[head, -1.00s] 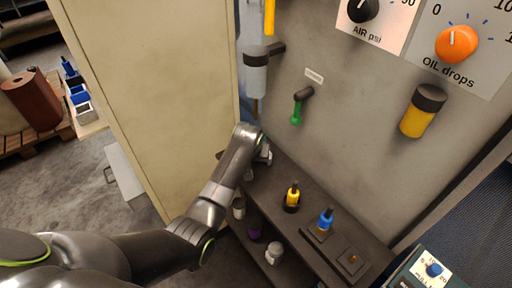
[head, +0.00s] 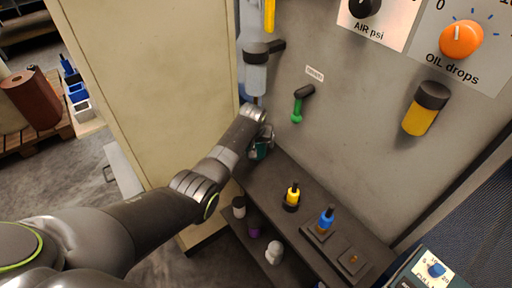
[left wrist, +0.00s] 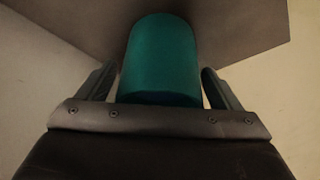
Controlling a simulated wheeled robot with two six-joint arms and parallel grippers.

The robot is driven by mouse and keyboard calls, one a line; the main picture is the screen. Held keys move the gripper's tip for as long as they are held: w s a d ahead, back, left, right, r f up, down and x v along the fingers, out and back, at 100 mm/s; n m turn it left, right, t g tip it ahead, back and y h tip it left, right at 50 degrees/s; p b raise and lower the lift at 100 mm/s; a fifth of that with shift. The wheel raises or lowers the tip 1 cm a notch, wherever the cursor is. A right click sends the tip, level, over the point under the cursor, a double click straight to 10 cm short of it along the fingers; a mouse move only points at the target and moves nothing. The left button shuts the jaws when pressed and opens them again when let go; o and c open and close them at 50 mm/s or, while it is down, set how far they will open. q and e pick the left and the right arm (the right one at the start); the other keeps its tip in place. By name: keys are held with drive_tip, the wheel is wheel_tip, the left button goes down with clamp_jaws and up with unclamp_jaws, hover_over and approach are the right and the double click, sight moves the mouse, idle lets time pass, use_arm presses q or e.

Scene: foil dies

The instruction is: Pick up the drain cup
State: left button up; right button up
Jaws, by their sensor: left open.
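A teal cylinder, which looks like the drain cup (left wrist: 162,58), stands between the two fingers of my left gripper (left wrist: 158,82) in the left wrist view. Narrow gaps show between it and each finger, so the gripper is open around it. In the head view the teal cup (head: 261,150) is partly hidden by my left gripper (head: 265,140), at the far left end of the dark shelf, below the clear filter bowl. I cannot tell whether the cup touches the shelf. My right gripper is not in view.
The dark shelf (head: 262,181) carries a yellow bottle (head: 292,196) and a blue bottle (head: 326,220). Lower down are a purple item (head: 254,229) and a white one (head: 274,252).

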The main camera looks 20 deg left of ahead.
use_arm(q)
drive_tip(key=shift+w+f, duration=0.1)
drive_tip(key=shift+f, duration=0.25)
drive_tip(key=c, duration=1.2)
drive_tip(key=shift+r+p, duration=0.1)
drive_tip(key=shift+p, duration=0.25)
